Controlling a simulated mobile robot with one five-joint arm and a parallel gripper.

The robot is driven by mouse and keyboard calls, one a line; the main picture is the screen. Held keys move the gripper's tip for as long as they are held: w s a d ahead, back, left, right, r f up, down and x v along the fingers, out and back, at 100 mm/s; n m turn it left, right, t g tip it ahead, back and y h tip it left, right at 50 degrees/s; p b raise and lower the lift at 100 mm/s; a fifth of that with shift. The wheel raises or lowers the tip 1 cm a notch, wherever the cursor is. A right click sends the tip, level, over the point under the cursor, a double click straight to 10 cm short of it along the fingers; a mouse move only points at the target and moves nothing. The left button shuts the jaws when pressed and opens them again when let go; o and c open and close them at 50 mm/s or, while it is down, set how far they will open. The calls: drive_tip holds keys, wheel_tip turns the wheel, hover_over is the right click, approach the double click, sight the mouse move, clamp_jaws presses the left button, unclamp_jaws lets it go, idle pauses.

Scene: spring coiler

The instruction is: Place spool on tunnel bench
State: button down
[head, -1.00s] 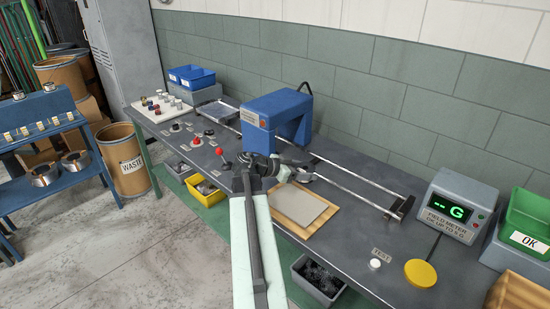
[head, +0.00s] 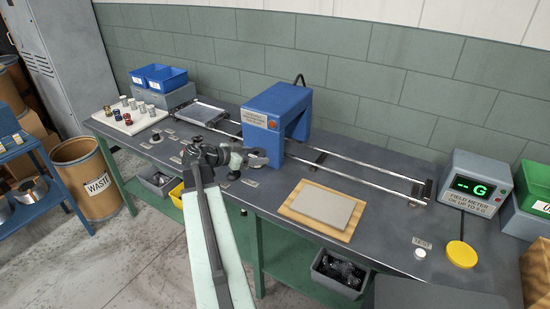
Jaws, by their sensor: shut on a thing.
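The grey tunnel bench (head: 390,218) runs along the wall, with a blue tunnel housing (head: 272,112) over two long metal rails. My gripper (head: 254,156) is over the bench, just in front of the housing's near foot. It is shut on a small grey round thing (head: 259,161), which looks like the spool; the fingers cover part of it and its detail is too small to read. I cannot tell whether it touches the bench top. Several small coloured spools or bobbins (head: 130,113) stand on a white board at the far left of the bench.
A wooden-edged board (head: 342,232) lies on the bench front. A field meter (head: 477,186), yellow disc (head: 461,254) and white knob (head: 420,253) are at the right. Blue bins (head: 160,77) stand at the back left. A waste drum (head: 87,180) stands on the floor. Bench between board and knob is clear.

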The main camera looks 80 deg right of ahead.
sight(256, 184)
drive_tip(key=shift+w, duration=0.15)
wheel_tip(256, 184, down, 10)
drive_tip(key=b, duration=1)
drive_tip(key=shift+w+a+f, duration=0.1)
drive_tip(key=shift+f, duration=0.15)
drive_tip(key=shift+r, duration=0.25)
drive_tip(key=shift+f, duration=0.15)
drive_tip(key=shift+c, duration=2)
unclamp_jaws()
